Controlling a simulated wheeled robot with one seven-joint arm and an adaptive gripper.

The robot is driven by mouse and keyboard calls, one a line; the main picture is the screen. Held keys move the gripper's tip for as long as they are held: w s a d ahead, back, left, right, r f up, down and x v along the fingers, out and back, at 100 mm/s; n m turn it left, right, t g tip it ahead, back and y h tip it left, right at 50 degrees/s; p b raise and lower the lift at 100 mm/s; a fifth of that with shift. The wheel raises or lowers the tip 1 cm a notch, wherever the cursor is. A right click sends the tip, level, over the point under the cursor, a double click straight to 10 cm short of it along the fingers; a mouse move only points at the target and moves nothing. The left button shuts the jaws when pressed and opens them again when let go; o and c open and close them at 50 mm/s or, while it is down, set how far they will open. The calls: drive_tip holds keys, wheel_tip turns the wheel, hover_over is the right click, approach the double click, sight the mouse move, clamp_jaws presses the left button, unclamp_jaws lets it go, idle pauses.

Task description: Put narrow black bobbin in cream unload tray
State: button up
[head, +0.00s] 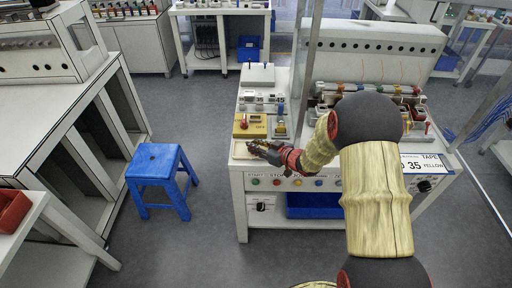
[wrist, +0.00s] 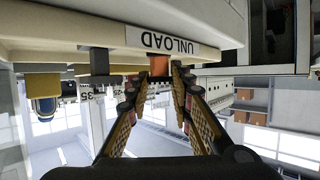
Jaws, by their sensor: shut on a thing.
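My gripper (head: 255,146) is low over the left front corner of the machine's bench, at the cream unload tray (head: 239,155). In the wrist view, which is upside down, the tray's cream edge (wrist: 60,48) and its UNLOAD label (wrist: 168,42) are close in front of the fingertips. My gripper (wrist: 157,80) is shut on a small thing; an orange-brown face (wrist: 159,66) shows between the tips. I cannot make out whether it is the narrow black bobbin; no black bobbin shows clearly. The inside of the tray is mostly hidden by my gripper.
Small fixtures and coloured spools (head: 368,88) are further back and right. Buttons line the bench's front, above a blue bin (head: 313,206). A blue stool (head: 160,165) stands left on open floor.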

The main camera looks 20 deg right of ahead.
drive_tip(key=shift+f, duration=0.15)
drive_tip(key=o, duration=0.9)
